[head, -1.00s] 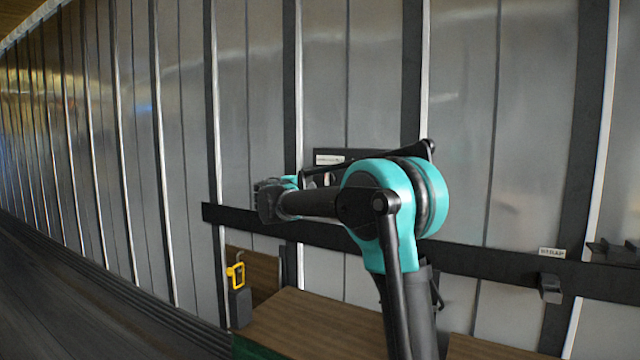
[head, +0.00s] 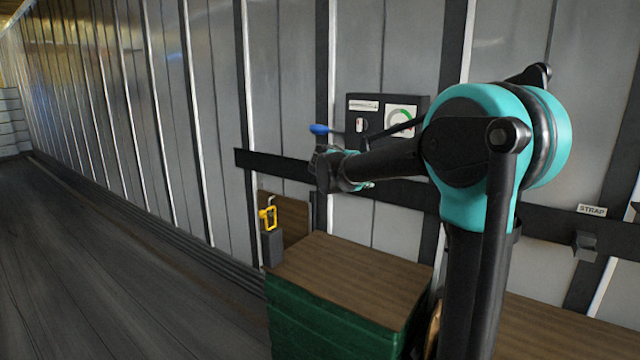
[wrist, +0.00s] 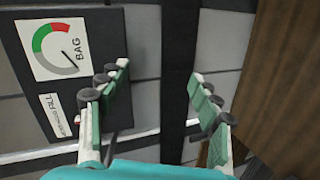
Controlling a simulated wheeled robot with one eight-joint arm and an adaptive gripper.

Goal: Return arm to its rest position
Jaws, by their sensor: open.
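My arm extends leftward across the head view from its teal elbow. My gripper (head: 335,168) is at its end, in front of the dark wall rail and just below a blue-tipped lever. In the wrist view my gripper (wrist: 160,75) is open, its two padded fingers wide apart with nothing between them. A dark panel (head: 368,104) with a gauge (head: 401,120) is on the wall above and behind the gripper. In the wrist view the gauge (wrist: 57,48) reads "BAG", with a label marked "FILL" beside it.
A green crate (head: 330,322) with a wooden top stands below the arm. A yellow-handled grey item (head: 272,247) is left of it. The dark rail (head: 280,165) runs along the ribbed wall. A "STRAP" label (head: 591,210) is at right. The floor at left is clear.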

